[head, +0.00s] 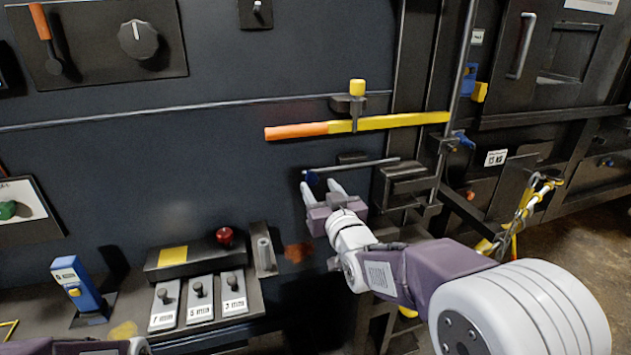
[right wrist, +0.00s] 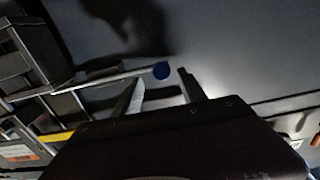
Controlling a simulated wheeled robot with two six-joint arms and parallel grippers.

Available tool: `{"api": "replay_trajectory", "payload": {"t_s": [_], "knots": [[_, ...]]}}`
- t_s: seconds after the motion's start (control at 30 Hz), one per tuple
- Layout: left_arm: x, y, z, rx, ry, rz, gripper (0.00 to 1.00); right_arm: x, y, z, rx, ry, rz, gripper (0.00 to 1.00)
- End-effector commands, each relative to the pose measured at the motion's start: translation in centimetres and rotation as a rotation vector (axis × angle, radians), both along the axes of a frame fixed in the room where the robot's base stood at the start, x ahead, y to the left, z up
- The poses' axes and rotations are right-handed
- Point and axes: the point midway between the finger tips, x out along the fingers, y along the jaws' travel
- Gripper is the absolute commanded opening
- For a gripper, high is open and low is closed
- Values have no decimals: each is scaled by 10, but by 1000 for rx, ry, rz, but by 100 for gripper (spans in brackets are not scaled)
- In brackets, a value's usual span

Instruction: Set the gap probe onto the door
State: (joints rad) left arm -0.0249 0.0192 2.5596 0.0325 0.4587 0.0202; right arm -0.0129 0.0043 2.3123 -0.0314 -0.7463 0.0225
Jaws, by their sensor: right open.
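A blue device with a yellow button and white label (head: 78,285), which looks like the gap probe, stands tilted in a dark holder at the left. My right gripper (head: 320,187) is open and empty in front of the dark panel (head: 230,65). Its fingertips are close to the blue knob (head: 311,177) on the end of a thin metal rod (head: 355,168). In the right wrist view the knob (right wrist: 161,70) shows between the open fingers; I cannot tell if they touch. A hatch door with a handle (head: 523,45) is at upper right.
An orange-and-yellow lever (head: 350,126) crosses the panel above my right gripper. A ledge with a red button (head: 225,236) and several labelled white switch plates (head: 200,313) is at lower left. Yellow straps (head: 520,210) hang at right.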

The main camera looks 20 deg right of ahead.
Motion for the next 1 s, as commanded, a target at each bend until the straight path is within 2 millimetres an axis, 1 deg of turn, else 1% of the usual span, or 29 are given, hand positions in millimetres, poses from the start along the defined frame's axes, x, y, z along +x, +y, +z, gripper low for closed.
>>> {"api": "replay_trajectory", "payload": {"t_s": [0.03,0.1,0.2,0.33,0.53,0.57,0.6,0.67,0.7,0.73,1.0], "knots": [[0,0,3,0,0,0,36,10,1,1,0,2,0,49],[0,0,5,0,0,0,36,23,1,0,0,2,0,49],[0,0,6,0,0,0,36,35,1,1,0,1,0,49],[0,0,6,0,0,0,36,42,2,0,0,0,0,49],[0,0,6,0,0,0,36,42,2,0,0,0,0,49],[0,0,6,0,0,0,36,42,2,0,0,0,0,43],[0,0,6,0,0,0,36,42,2,0,1,0,0,32],[0,0,6,0,0,0,36,42,2,0,1,0,0,16],[0,0,6,0,0,0,36,42,2,0,0,0,0,4],[0,0,6,0,0,0,36,42,2,0,0,0,0,0],[0,0,6,0,0,0,36,42,2,0,0,1,0,0]]}}
